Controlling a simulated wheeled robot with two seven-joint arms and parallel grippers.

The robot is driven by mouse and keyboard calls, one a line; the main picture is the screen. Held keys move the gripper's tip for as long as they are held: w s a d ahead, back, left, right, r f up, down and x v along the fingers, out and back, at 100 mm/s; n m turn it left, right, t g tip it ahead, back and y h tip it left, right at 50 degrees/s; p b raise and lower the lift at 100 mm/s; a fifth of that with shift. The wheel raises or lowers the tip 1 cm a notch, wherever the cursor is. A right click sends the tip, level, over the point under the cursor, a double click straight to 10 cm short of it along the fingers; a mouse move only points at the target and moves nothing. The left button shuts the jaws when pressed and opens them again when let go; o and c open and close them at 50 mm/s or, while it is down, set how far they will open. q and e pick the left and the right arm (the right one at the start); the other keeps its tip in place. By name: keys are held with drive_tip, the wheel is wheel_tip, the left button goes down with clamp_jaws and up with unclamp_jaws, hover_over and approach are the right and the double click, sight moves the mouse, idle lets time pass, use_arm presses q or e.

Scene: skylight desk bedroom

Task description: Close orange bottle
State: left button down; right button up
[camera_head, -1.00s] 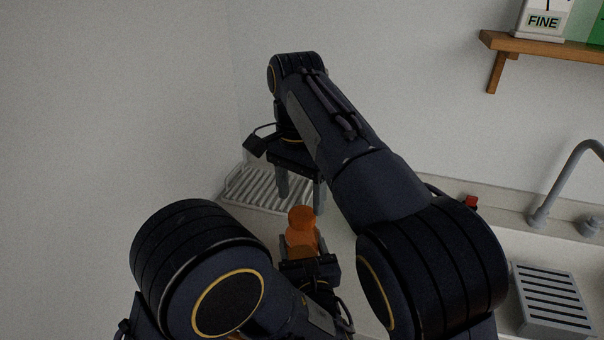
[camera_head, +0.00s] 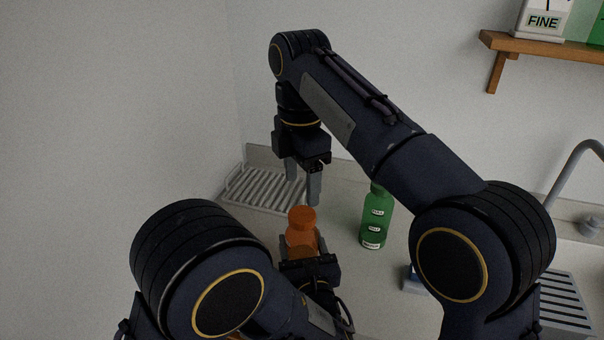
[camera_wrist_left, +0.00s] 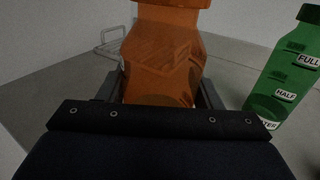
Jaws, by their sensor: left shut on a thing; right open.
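The orange bottle (camera_head: 301,236) stands upright on the counter in the head view, with an orange top at its upper end. Whether that top is a separate cap I cannot tell. My left gripper (camera_head: 301,249) is shut on the bottle's body from the near side. In the left wrist view the bottle (camera_wrist_left: 162,70) sits between the fingers, its upper end cut off by the frame. My right gripper (camera_head: 303,188) is open and empty, pointing down above and behind the bottle, apart from it.
A green bottle (camera_head: 376,215) with level labels stands right of the orange one; it also shows in the left wrist view (camera_wrist_left: 288,75). A white drying rack (camera_head: 262,190) lies behind, against the wall. A faucet (camera_head: 577,170) and grey slatted holder (camera_head: 566,300) are at right.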

sight(302, 214)
drive_tip(key=n, duration=0.4)
drive_tip(key=shift+r, duration=0.4)
drive_tip(key=shift+f, duration=4.05)
